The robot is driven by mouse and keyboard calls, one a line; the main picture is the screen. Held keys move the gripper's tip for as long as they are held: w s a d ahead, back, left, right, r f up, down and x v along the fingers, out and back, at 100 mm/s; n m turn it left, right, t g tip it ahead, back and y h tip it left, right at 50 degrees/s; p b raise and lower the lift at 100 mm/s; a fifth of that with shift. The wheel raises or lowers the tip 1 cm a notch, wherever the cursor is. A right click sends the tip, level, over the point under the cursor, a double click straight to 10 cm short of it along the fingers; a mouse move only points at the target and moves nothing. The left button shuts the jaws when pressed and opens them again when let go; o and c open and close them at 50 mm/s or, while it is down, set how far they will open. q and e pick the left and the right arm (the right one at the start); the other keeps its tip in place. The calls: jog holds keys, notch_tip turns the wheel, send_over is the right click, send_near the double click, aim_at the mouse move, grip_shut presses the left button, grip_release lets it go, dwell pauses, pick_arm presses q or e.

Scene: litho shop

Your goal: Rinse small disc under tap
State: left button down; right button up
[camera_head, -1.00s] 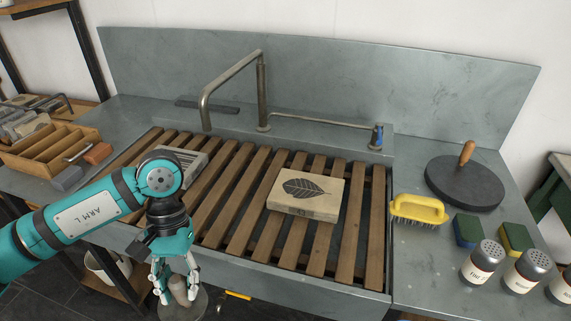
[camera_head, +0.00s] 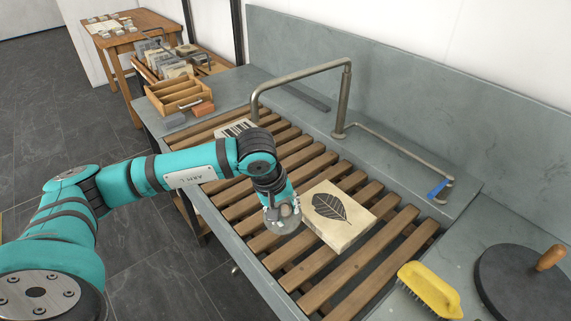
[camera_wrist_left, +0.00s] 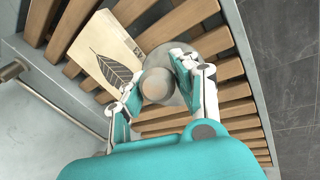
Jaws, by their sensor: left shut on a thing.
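The small disc (camera_head: 281,227) is grey with a round knob on top. My left gripper (camera_head: 284,207) is shut on the knob and holds the disc over the wooden slats, just left of a stone block with a leaf print (camera_head: 337,216). In the left wrist view the pale knob (camera_wrist_left: 156,86) sits between the fingers, with the disc below it. The tap (camera_head: 300,76) is a bent metal pipe over the slats, behind the disc. Its outlet is apart from the disc, and I see no water. The blue tap lever (camera_head: 438,188) is at the back right. My right gripper is out of view.
The slatted rack (camera_head: 262,241) covers the sink. Another printed stone (camera_head: 232,128) lies at its far left end. A yellow brush (camera_head: 430,290) and a large dark disc with a wooden handle (camera_head: 520,285) stand on the right. A wooden box (camera_head: 180,95) stands at the far left.

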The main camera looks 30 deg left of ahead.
pick_arm(q)
jog(key=w+a+r+n+t+y, duration=0.1)
jog(key=w+a+r+n+y+p, duration=0.1)
jog(key=w+r, duration=0.1)
jog(key=w+a+r+n+t+y+p, duration=0.1)
jog(key=w, duration=0.1)
jog(key=shift+w+a+r+n+t, duration=0.1)
jog(key=shift+a+r+n+t, duration=0.05)
jog(key=shift+r+n+t, duration=0.2)
jog(key=shift+w+r, duration=0.1)
jog(key=shift+w, duration=0.1)
jog(key=shift+w+a+n+y, duration=0.25)
jog(key=shift+a+y, duration=0.05)
jog(key=shift+a, duration=0.1)
jog(key=w+a+f+b, duration=0.2)
jog(key=w+a+b, duration=0.1)
jog(key=w+a, duration=0.6)
jog(key=shift+w+a+f, duration=0.2)
jog(key=shift+f, duration=0.15)
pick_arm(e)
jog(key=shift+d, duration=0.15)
